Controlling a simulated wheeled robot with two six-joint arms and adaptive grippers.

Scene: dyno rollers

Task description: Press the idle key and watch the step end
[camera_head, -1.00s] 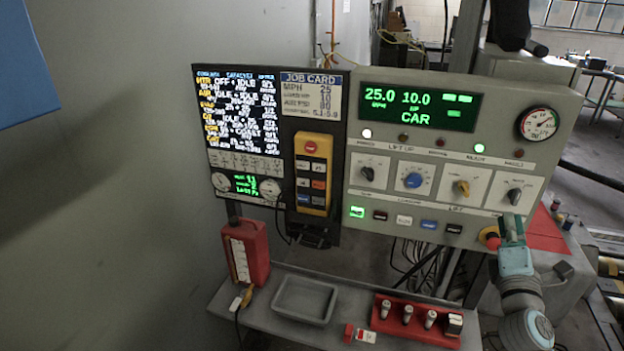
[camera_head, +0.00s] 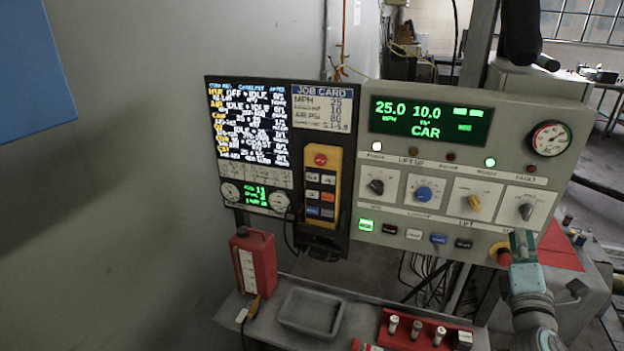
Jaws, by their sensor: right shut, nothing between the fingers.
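The yellow key pendant (camera_head: 321,185) hangs on the dark board, with a red button at its top and several grey, orange and blue keys. Its key labels are too small to read, so I cannot tell which is idle. The grey control panel (camera_head: 450,215) has a green display (camera_head: 430,122) reading 25.0, 10.0 and CAR. The monitor (camera_head: 250,127) lists steps with "IDLE" words. My right gripper (camera_head: 521,240) is shut and empty at the panel's lower right corner, beside the red stop button (camera_head: 500,254). I cannot tell whether they touch. My left gripper is out of view.
A job card (camera_head: 322,105) is above the pendant. A red bottle (camera_head: 252,262), a grey tray (camera_head: 311,312) and a red holder (camera_head: 427,330) with several small cylinders stand on the shelf below. A round gauge (camera_head: 550,138) sits at upper right. Room in front of the pendant looks clear.

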